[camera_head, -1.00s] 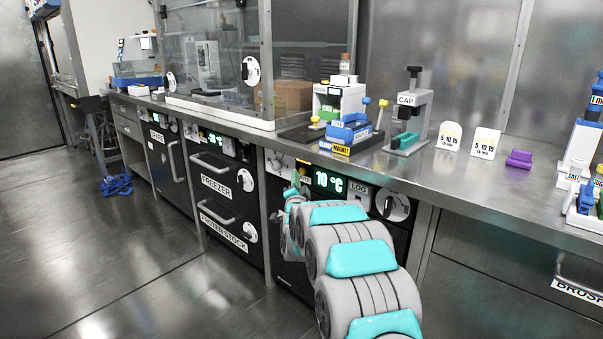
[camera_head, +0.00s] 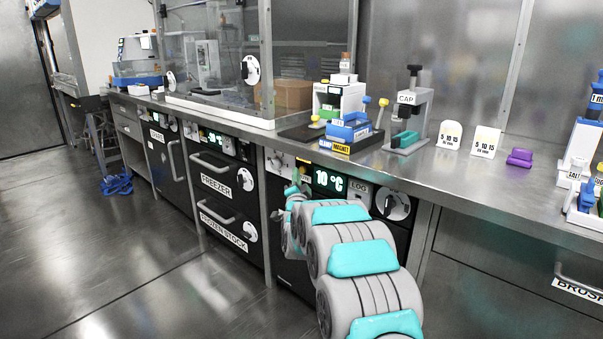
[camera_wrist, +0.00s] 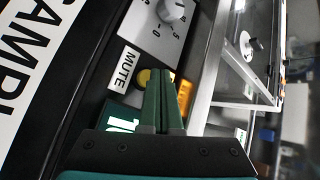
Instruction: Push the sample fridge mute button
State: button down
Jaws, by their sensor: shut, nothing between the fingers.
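The sample fridge's dark front (camera_head: 291,273) is under the bench, with a green display (camera_head: 329,180) reading 10 °C. In the wrist view, the yellow mute button (camera_wrist: 143,78) sits beside a white MUTE label (camera_wrist: 124,68), above the partly covered display (camera_wrist: 121,124). My gripper (camera_wrist: 160,73) is shut and empty, its green fingers pointing at the panel just right of the button and overlapping its edge in the picture. I cannot tell whether the fingertips touch it.
A knob on a white dial plate (camera_wrist: 170,10) is above the MUTE label, and an orange light (camera_wrist: 185,93) is right of my fingers. The bench edge (camera_head: 470,204) overhangs the fridge. The freezer (camera_head: 222,178) stands to the left. The floor (camera_head: 110,260) is open.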

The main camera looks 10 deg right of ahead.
jog(key=shift+w+d+b, duration=0.45)
jog(key=shift+d, duration=0.15)
dwell(0.9)
jog(key=shift+s+a, duration=0.1)
dwell(0.3)
jog(key=shift+s+a+b, duration=0.35)
jog(key=shift+s+a, duration=0.1)
jog(key=shift+a, duration=0.15)
jog(key=s+a, duration=0.1)
jog(key=a, duration=0.1)
jog(key=s+a+b, duration=0.1)
jog(key=s+a, duration=0.1)
dwell(0.5)
jog(key=shift+a, duration=0.1)
dwell(0.4)
